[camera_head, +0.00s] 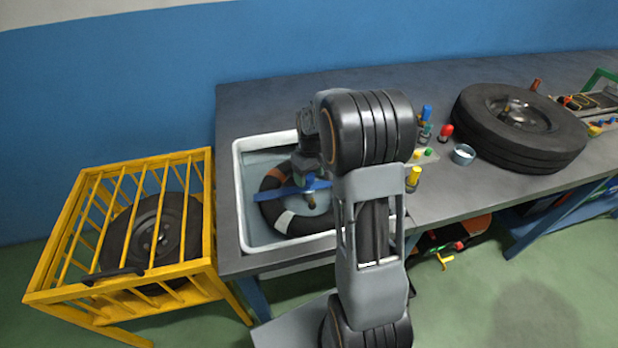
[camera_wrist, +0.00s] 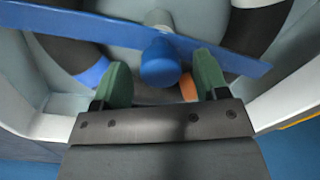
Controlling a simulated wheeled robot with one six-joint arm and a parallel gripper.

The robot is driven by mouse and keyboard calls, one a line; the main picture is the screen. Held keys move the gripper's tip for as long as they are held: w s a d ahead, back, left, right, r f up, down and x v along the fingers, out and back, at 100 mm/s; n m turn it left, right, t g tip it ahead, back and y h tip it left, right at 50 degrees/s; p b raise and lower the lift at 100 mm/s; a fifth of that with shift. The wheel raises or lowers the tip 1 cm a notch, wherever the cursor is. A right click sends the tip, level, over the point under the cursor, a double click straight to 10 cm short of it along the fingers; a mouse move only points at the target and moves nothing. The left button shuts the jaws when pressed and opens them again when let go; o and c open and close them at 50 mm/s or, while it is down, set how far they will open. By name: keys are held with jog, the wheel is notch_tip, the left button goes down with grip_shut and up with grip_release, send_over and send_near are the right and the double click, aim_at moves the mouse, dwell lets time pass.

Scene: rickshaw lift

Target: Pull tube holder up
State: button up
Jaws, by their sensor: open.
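The tube holder is a blue bar (camera_head: 281,191) lying across a black inner tube (camera_head: 303,224) with orange and white bands, inside a white basin (camera_head: 241,200). The wrist view shows the bar (camera_wrist: 88,24) running across the picture, with a round blue knob (camera_wrist: 160,64) at its middle. My gripper (camera_wrist: 161,66) is open, with one green finger on each side of the knob and visible gaps between. Whether the fingers are low enough to flank the knob fully is hard to tell. In the head view my arm hides the basin's right part.
A yellow cage (camera_head: 125,235) with a wheel stands left of the table (camera_head: 240,105). Right of the basin are several small coloured-handled tools, a small cup (camera_head: 464,155) and a large tyre (camera_head: 477,137). The table's back left is clear.

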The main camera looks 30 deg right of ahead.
jog(key=shift+f, duration=0.65)
grip_shut()
notch_tip(320, 180, up, 8)
jog(key=p, duration=0.5)
jog(key=shift+r, duration=0.1)
jog(key=shift+w, duration=0.1)
jog(key=shift+c, duration=2.3)
grip_release()
jog(key=o, duration=0.3)
jog(key=shift+r, duration=0.1)
jog(key=shift+o, duration=0.8)
